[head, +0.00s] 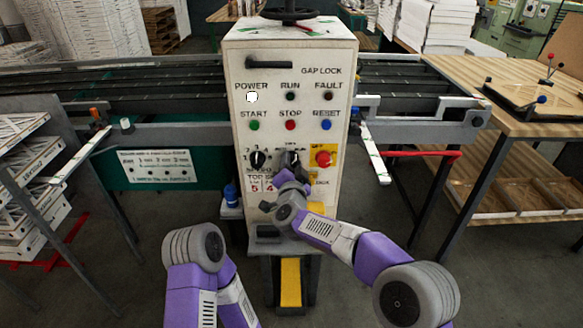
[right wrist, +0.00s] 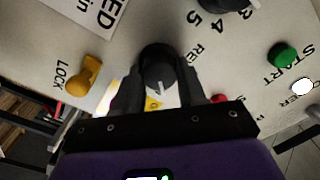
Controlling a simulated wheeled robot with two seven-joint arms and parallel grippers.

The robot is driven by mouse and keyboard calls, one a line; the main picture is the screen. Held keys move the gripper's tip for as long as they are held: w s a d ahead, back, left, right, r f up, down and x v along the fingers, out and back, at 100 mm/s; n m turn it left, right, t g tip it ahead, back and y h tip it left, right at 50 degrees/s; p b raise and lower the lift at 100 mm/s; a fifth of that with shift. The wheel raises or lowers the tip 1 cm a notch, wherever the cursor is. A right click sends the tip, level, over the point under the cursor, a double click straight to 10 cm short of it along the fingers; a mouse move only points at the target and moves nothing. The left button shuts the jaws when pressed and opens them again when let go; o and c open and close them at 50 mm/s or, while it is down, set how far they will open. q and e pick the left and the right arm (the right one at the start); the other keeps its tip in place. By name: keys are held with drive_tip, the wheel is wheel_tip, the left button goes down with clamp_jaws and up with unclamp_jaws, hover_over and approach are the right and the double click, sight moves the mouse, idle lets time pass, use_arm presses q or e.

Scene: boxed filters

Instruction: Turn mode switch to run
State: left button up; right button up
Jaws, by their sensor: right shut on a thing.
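The mode switch (head: 291,157) is a dark rotary knob on the pale control panel (head: 240,75), in the middle of its lower row. In the right wrist view the black knob (right wrist: 157,72) shows a short white pointer mark. My right gripper (right wrist: 160,88) has a finger on each side of the knob and is shut on it. In the head view the right gripper (head: 287,172) partly covers the knob and its labels, so I cannot read which position it points to. My left arm shows at the bottom; its gripper is out of view.
A black dial (head: 257,160) is left of the switch, and a red stop button (head: 323,158) right. The POWER lamp (head: 251,97) is white; the RUN lamp (head: 290,96) is dark. A yellow LOCK knob (right wrist: 90,72) is close to my right gripper. A wooden table (head: 520,115) stands right.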

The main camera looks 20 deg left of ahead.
idle(0.3)
drive_tip(key=o, duration=1)
drive_tip(key=shift+o, duration=0.2)
drive_tip(key=shift+s, duration=0.15)
drive_tip(key=v, duration=0.7)
drive_tip(key=shift+p, duration=0.35)
drive_tip(key=shift+s, duration=0.15)
